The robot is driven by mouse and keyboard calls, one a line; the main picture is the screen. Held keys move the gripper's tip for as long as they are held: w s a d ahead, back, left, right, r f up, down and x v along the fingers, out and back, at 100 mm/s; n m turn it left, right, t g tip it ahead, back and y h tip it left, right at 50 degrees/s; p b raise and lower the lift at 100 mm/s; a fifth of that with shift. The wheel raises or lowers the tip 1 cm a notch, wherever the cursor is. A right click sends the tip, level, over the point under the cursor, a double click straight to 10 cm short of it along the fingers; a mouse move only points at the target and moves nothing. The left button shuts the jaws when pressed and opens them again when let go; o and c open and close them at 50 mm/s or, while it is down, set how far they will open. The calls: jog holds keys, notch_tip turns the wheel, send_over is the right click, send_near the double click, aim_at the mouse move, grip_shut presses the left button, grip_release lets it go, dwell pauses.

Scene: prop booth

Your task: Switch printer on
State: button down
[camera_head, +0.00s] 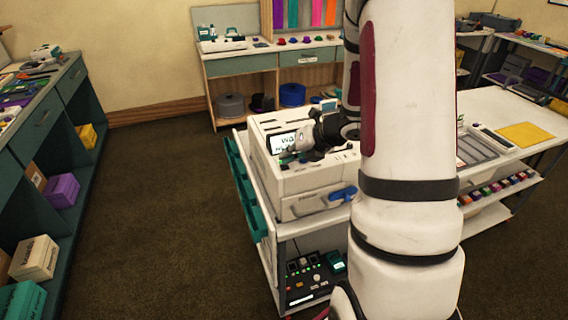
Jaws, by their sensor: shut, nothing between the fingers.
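The printer (283,184) looks like a white boxy machine on the end of the white bench, left of my arm. Its lit screen (281,142) faces me and shows dark lettering, partly covered. A blue handle (343,194) sticks out at its lower front right. My gripper (289,156) is shut and empty, at the printer's upper front beside the lower right of the screen. I cannot tell whether the fingertips touch the printer. Part of the printer's front and right side is hidden behind my gripper and arm. I cannot make out a power switch.
A dark device with green lights (308,279) stands on the shelf below. Teal bins (244,189) hang on the bench's left side. The bench continues right with a grey tray (474,148) and a yellow sheet (525,135). The carpet (160,215) at left is clear.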

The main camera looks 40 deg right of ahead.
jog(key=shift+a+r, duration=0.1)
jog(key=shift+r, duration=0.15)
jog(key=shift+s+r+p, duration=0.15)
jog(key=shift+r+p, duration=1.6)
jog(key=shift+r, duration=1.3)
jog(key=s+a+r+n+g+y, duration=0.1)
jog(key=s+a+r+n, duration=0.1)
jog(key=a+r+n, duration=0.3)
jog(key=s+a+r+n+g+b, duration=0.1)
jog(key=s+a+r+n, duration=0.2)
jog(key=a+n, duration=0.45)
jog(key=s+a+r+n+g+y, duration=0.1)
jog(key=s+a+r+n, duration=0.1)
jog(key=a+r+n, duration=0.4)
jog(key=s+r+n+h+b, duration=0.1)
jog(key=s+n+h, duration=0.4)
jog(key=s+n, duration=1)
jog(key=n+b, duration=0.1)
jog(key=n, duration=0.6)
jog(key=shift+s+a+r, duration=0.15)
jog(key=shift+r, duration=0.1)
